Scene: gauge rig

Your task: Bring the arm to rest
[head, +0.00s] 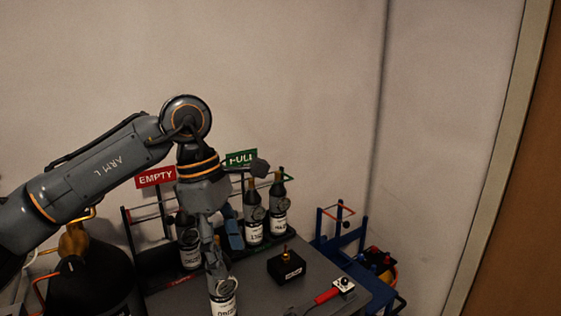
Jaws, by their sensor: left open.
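My left arm comes in from the left and bends down over the grey table. My left gripper (222,240) points downward and is open. Its fingers are partly hidden by the arm's wrist and by clutter behind. A labelled bottle with a gauge (224,300) stands just below the gripper at the bottom edge of the head view. I cannot tell whether the fingers touch it. My right gripper is not in view.
Behind the gripper, a rack with several labelled bottles (254,230) carries a red EMPTY sign (155,177) and a green FULL sign (241,158). A small black box (287,267) and a red-handled tool (327,296) lie on the table (345,272). A blue frame (325,228) stands right.

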